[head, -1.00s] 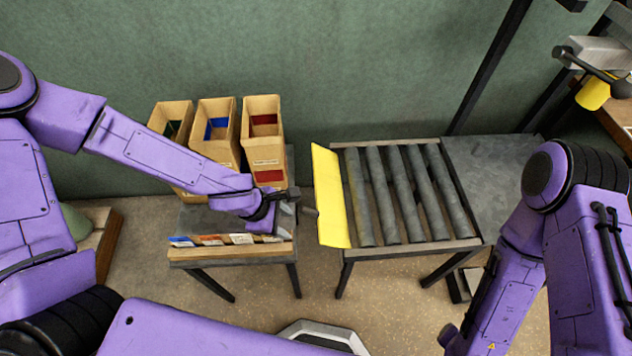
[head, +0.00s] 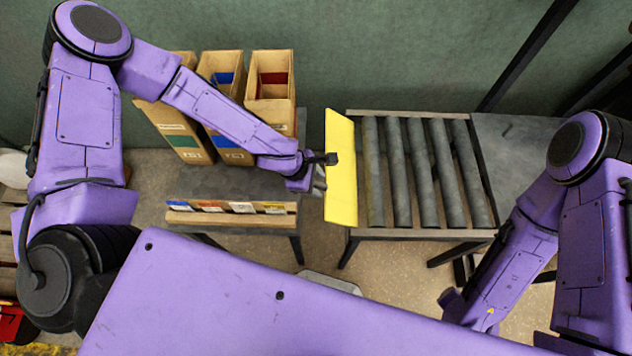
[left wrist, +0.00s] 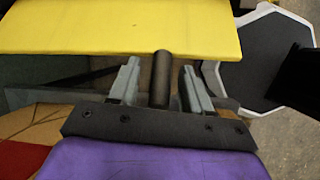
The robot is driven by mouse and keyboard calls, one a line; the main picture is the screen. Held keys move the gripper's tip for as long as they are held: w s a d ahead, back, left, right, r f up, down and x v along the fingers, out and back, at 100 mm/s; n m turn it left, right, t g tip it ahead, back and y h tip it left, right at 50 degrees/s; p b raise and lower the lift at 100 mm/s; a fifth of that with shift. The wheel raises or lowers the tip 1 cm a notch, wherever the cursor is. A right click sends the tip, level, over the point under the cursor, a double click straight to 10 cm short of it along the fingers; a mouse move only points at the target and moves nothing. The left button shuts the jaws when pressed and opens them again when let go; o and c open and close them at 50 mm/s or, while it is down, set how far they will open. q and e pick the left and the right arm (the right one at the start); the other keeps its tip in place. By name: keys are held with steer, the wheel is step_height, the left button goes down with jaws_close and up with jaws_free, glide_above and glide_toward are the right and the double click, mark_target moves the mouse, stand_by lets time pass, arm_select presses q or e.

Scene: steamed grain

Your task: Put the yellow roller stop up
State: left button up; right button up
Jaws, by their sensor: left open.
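The yellow roller stop (head: 342,185) is a flat yellow plate at the left end of the roller table (head: 420,234). It also spans the top of the left wrist view (left wrist: 120,28). A short dark round handle (left wrist: 161,82) sticks out from it towards my left gripper. My left gripper (head: 322,176) is at the plate's left side. In the left wrist view, its two grey fingers (left wrist: 160,68) are open, one on each side of the handle, with gaps visible. My right arm is at the right; its gripper does not show clearly.
Several cardboard bins (head: 268,92) stand on a small table (head: 230,182) at the left, with a labelled wooden strip (head: 190,217) along its front. Grey rollers (head: 416,170) lie right of the stop. A narrow floor gap separates the two tables.

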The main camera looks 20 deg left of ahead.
arm_select(q)
jaws_close()
steer(key=shift+w, duration=0.1)
steer(key=shift+r+p, duration=0.15)
steer(key=shift+p, duration=0.15)
